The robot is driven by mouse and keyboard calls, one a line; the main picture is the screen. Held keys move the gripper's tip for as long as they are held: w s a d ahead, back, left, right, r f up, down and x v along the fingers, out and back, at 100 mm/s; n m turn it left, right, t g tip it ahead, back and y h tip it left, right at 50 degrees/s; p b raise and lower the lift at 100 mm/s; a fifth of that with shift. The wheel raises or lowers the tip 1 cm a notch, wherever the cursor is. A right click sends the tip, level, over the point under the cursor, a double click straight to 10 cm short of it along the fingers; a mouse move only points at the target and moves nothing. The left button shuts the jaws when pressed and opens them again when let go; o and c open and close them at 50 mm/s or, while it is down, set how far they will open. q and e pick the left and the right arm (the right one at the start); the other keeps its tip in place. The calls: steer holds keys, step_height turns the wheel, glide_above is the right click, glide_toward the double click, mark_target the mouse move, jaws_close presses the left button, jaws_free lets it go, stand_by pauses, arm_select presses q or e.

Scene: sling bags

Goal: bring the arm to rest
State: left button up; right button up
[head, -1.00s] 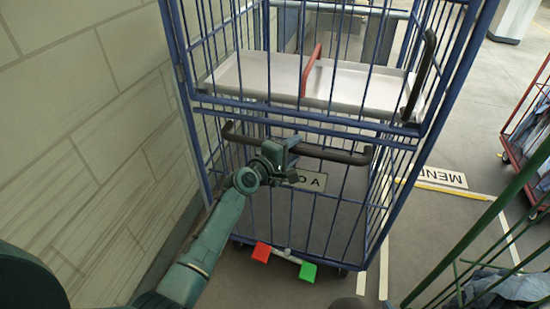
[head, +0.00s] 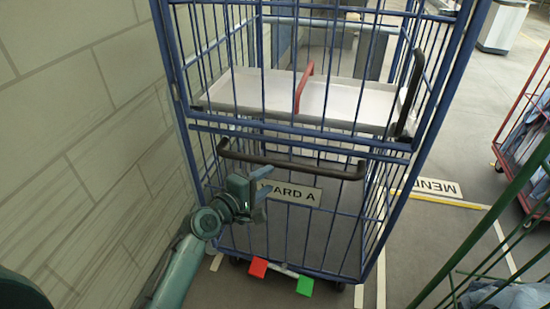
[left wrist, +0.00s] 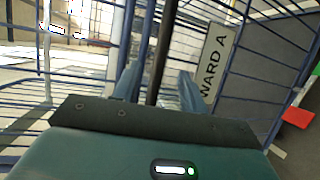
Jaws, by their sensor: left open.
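My left gripper (head: 262,194) is open and empty, low at the left front of the blue wire cage trolley (head: 365,150). In the head view it sits below the left end of the trolley's black handle bar (head: 290,165), just left of the "WARD A" sign (head: 292,192). In the left wrist view its two fingers (left wrist: 160,88) stand apart, with the black bar (left wrist: 160,50) appearing between them; the depth gap is unclear. My right gripper is not in view.
A pale block wall (head: 80,150) runs close along the left. The trolley has a white shelf (head: 340,100), a red handle (head: 303,85), and red (head: 258,267) and green (head: 305,286) pedals. A green-framed cart (head: 500,230) stands at right.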

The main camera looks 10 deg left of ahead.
arm_select(q)
steer(key=s+f+m+g+y+p, duration=0.1)
steer(key=s+f+m, duration=0.3)
steer(key=s+m, duration=0.4)
steer(key=s+f+m+g+y+p, duration=0.2)
steer(key=s+f+m, duration=0.3)
steer(key=s, duration=1.1)
steer(key=m+g+p, duration=0.1)
steer(key=m, duration=0.2)
steer(key=shift+s+d+f+m, duration=0.25)
steer(key=shift+d+m, duration=0.1)
steer(key=shift+m, duration=0.05)
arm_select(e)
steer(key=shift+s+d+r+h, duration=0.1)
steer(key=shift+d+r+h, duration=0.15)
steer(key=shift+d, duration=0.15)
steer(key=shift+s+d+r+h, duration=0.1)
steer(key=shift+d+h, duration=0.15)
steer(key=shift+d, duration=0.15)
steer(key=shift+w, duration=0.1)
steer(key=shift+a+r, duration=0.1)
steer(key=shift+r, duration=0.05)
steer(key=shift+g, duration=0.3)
